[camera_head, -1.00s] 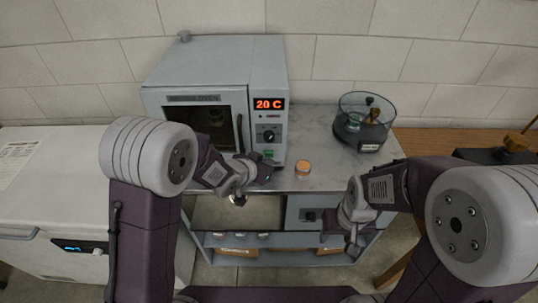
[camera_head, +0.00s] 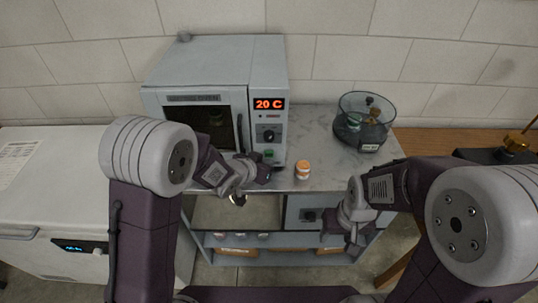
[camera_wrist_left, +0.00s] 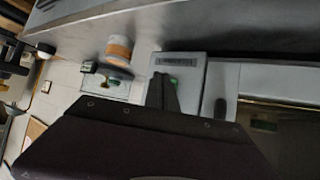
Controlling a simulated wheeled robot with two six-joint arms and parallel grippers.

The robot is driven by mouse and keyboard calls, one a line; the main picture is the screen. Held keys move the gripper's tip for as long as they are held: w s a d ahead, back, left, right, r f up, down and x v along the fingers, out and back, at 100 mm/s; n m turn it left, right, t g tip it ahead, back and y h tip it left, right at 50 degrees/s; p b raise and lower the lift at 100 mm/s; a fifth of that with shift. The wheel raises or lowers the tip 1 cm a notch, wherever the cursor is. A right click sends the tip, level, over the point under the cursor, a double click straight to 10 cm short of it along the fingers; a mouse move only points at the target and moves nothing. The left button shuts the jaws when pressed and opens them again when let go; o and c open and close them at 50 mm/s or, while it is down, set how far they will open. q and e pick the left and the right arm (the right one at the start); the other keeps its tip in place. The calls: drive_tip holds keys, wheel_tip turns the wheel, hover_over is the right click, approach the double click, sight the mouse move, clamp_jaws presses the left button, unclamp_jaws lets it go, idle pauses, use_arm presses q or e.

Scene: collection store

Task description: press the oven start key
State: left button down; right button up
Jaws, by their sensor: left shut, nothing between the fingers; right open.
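The grey oven (camera_head: 201,71) stands on the bench with its door shut. Its right panel holds a red display (camera_head: 269,104) reading 20 C, a dark knob (camera_head: 268,135) and a green start key (camera_head: 269,153) low down. The key also shows in the left wrist view (camera_wrist_left: 173,81), right beside the fingertips. My left gripper (camera_head: 263,168) is shut and empty, just below the key in the head view; its dark fingers (camera_wrist_left: 162,92) point at the panel. I cannot tell whether they touch it. My right gripper (camera_head: 349,232) is open and empty, low in front of the bench.
A small jar with an orange band (camera_head: 303,169) stands on the bench right of the oven. A clear round container (camera_head: 364,122) with small items stands further right. A white chest (camera_head: 55,190) is at the left. Bench top between jar and container is clear.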

idle(0.6)
use_arm(q)
drive_tip(key=shift+w, duration=0.4)
drive_tip(key=shift+w+p, duration=0.45)
idle(0.5)
drive_tip(key=shift+s, duration=0.15)
drive_tip(key=shift+s+b, duration=0.35)
drive_tip(key=shift+s, duration=0.35)
